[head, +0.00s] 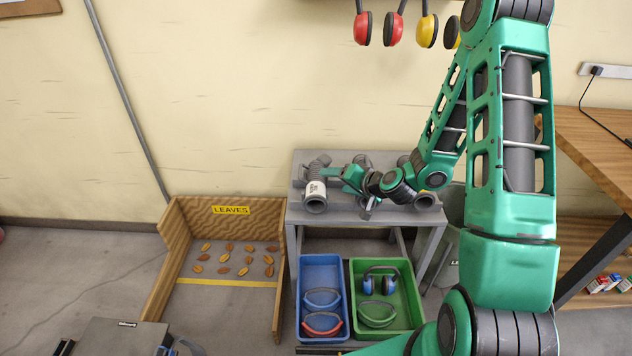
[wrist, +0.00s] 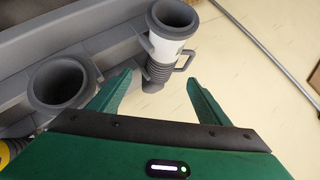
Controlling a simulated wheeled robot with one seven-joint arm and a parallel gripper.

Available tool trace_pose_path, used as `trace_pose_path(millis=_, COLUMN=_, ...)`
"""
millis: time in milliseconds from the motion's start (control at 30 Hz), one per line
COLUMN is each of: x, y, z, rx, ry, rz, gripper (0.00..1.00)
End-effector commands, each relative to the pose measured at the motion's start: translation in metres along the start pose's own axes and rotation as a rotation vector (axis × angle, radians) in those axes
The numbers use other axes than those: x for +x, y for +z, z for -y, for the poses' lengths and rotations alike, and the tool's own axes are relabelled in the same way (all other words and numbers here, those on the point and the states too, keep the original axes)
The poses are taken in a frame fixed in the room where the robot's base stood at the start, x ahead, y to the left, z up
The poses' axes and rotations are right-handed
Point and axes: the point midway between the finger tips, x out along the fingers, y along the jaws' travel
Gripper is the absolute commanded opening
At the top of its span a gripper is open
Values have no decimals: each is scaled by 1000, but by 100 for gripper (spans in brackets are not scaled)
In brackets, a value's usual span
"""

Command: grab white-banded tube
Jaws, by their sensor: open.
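The white-banded tube (head: 316,188) is a grey ribbed tube with a wide mouth, at the left end of the grey bench. It also shows in the wrist view (wrist: 166,46), with its white band, a side handle and a ribbed part. My gripper (head: 345,178) is just right of it in the head view. In the wrist view my gripper's green fingers (wrist: 157,88) are spread apart and empty. The tube's ribbed part appears just beyond and between the fingertips; I see no contact.
Another grey tube (wrist: 60,84) stands left of my fingers in the wrist view. The grey bench (head: 296,212) stands against the wall. A blue bin (head: 303,330) and a green bin (head: 412,290) lie below it. A wooden leaves box (head: 178,222) is to the left.

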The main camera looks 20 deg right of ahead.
Motion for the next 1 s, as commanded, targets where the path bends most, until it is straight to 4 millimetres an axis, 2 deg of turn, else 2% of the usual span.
trace_pose_path(millis=167, x=11, y=-1, z=-2, rx=42, ry=-13, rz=-34, gripper=71)
trace_pose_path(millis=500, x=56, y=-2, z=-2, rx=42, ry=-13, rz=-36, gripper=71)
trace_pose_path(millis=733, x=70, y=-3, z=0, rx=41, ry=-14, rz=-36, gripper=71)
trace_pose_path(millis=1000, x=106, y=-3, z=2, rx=42, ry=-13, rz=-36, gripper=71)
